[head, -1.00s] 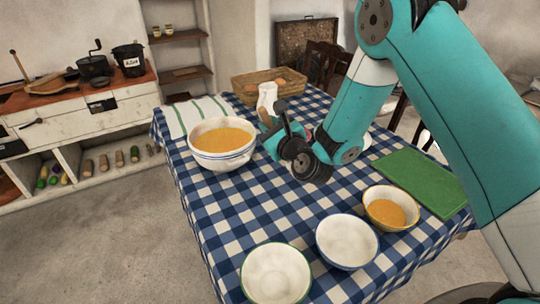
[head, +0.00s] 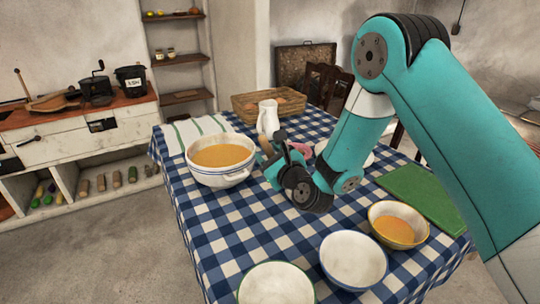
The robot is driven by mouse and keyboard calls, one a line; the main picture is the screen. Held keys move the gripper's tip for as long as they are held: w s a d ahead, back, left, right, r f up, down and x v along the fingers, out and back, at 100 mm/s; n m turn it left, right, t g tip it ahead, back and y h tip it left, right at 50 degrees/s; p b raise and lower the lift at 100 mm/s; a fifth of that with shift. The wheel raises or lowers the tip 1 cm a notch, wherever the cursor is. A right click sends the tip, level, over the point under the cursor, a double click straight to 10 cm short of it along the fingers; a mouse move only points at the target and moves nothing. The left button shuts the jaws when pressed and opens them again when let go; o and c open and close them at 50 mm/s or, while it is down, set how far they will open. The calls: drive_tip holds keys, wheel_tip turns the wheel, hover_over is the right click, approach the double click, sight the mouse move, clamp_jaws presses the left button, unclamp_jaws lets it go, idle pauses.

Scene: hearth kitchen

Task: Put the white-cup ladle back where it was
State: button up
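I cannot make out the white-cup ladle for sure. A small tan piece (head: 266,146) shows beside my gripper's far side, and I cannot tell what it belongs to. My gripper (head: 270,166) is over the blue checked table, just right of the large white bowl (head: 222,176) of orange soup. Its fingers are mostly hidden by my wrist, so I cannot tell whether they are open or shut or hold anything. A white jug (head: 268,118) stands just behind my gripper. A pink thing (head: 300,149) lies partly hidden behind my arm.
A wicker basket (head: 256,104) and striped cloth (head: 195,130) lie at the table's far end. A yellow-rimmed bowl (head: 400,228) of orange food, two empty white bowls (head: 352,258) (head: 276,284) and a green board (head: 420,194) are nearer. The left-middle cloth (head: 232,230) is clear.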

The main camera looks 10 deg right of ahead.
drive_tip(key=shift+r, duration=0.15)
drive_tip(key=shift+s+d+f+b, duration=0.15)
drive_tip(key=shift+s+f+b, duration=0.15)
drive_tip(key=shift+b, duration=0.5)
drive_tip(key=b+v, duration=1)
drive_tip(key=b, duration=0.1)
drive_tip(key=s+a+n+g+y, duration=0.25)
drive_tip(key=s+n+g, duration=0.25)
drive_tip(key=n, duration=0.4)
drive_tip(key=s+a+n+g+y, duration=0.1)
drive_tip(key=s+a+n+g, duration=0.4)
drive_tip(key=n, duration=0.4)
drive_tip(key=s+d+n+g+h, duration=0.2)
drive_tip(key=s+d+n+g, duration=0.1)
drive_tip(key=s+n, duration=0.5)
drive_tip(key=s+d+f+n+g+h, duration=0.1)
drive_tip(key=s+d+n+g+h, duration=0.2)
drive_tip(key=s+n, duration=0.5)
drive_tip(key=shift+d+f+n+g, duration=0.3)
drive_tip(key=shift+d+n+g, duration=0.15)
drive_tip(key=shift+g, duration=0.15)
